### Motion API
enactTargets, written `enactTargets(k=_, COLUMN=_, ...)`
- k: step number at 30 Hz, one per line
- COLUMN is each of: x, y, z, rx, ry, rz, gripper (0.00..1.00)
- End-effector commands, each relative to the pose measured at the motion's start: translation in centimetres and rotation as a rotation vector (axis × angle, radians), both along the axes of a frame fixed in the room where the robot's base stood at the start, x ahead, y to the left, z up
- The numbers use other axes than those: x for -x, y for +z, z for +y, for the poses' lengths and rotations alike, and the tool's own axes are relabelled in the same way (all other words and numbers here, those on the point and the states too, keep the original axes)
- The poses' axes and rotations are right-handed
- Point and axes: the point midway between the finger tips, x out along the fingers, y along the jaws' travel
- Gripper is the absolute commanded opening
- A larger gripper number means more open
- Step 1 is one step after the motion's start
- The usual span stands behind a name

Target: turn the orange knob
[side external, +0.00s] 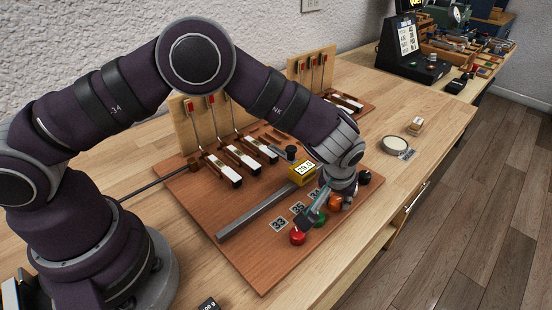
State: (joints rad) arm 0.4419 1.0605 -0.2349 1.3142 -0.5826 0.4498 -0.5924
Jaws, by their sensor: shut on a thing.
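The orange knob (335,203) stands near the front right edge of the reddish-brown board, in a row with a red knob (298,237) and a green knob (320,219). My gripper (341,196) points down at the orange knob, with its fingers at the knob's sides. It is shut on the knob; the contact is small and partly hidden. A teal bar with a dark end (306,219) slants down beside my gripper, over the green knob's left side; what it belongs to is unclear.
The board (262,270) carries number labels (279,224), a grey rail (255,214), a yellow display box (303,173) and several white keys (230,172). A black knob (364,178) stands right of my gripper. A round dish (395,144) lies farther right. The table's front right is clear.

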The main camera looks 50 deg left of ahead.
Motion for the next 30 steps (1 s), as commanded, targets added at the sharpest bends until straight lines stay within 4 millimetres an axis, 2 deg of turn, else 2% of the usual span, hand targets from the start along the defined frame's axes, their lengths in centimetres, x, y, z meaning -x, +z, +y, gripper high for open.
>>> enactTargets(k=14, x=0.04, y=-0.06, z=-0.01, rx=0.000, ry=0.012, rz=0.002, gripper=0.00)
enactTargets(k=15, x=0.04, y=-0.06, z=-0.01, rx=0.000, ry=0.012, rz=0.002, gripper=0.30)
enactTargets(k=20, x=0.02, y=-0.04, z=-0.01, rx=0.000, ry=0.012, rz=0.001, gripper=0.51)
enactTargets(k=21, x=0.02, y=-0.04, z=-0.01, rx=0.000, ry=0.012, rz=0.001, gripper=0.54)
enactTargets(k=30, x=0.08, y=0.29, z=-0.08, rx=0.000, ry=0.012, rz=0.000, gripper=0.54)
